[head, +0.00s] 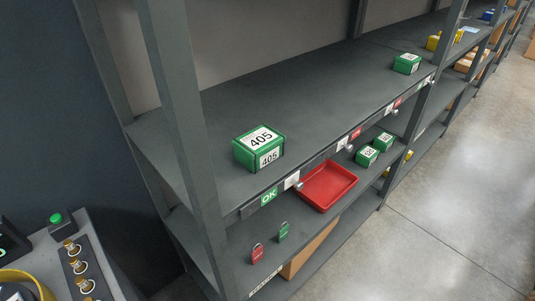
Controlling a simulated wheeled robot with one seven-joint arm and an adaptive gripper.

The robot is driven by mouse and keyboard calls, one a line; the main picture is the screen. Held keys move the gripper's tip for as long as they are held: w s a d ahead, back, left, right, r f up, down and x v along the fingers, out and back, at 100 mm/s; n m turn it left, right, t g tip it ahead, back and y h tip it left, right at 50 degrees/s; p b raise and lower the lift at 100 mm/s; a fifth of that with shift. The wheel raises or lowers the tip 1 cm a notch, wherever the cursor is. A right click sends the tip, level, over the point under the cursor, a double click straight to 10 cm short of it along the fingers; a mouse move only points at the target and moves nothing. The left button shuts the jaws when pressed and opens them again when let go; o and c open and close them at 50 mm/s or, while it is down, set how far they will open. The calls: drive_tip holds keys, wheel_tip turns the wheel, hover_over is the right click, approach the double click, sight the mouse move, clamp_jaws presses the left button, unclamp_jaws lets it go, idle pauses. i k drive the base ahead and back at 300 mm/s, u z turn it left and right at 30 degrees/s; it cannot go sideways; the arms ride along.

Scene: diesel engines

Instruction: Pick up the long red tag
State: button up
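A red tag (257,254) with a dark loop or ring at its top is on the lower shelf at the front left. A green tag (283,232) of similar shape is just to its right and a little farther back, apart from it. The red tag is small in the picture, and I cannot tell whether it stands or hangs. My gripper is not in view.
A red tray (328,209) and green boxes (367,156) are farther along the lower level. A green box marked 405 (259,148) sits on the shelf above, whose edge overhangs with labels and knobs. A shelf post (180,110) stands left; a control console (105,245) is lower left.

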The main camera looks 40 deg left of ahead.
sight(256, 254)
drive_tip(key=u, duration=0.15)
drive_tip(key=k, duration=0.9)
drive_tip(key=u, duration=0.9)
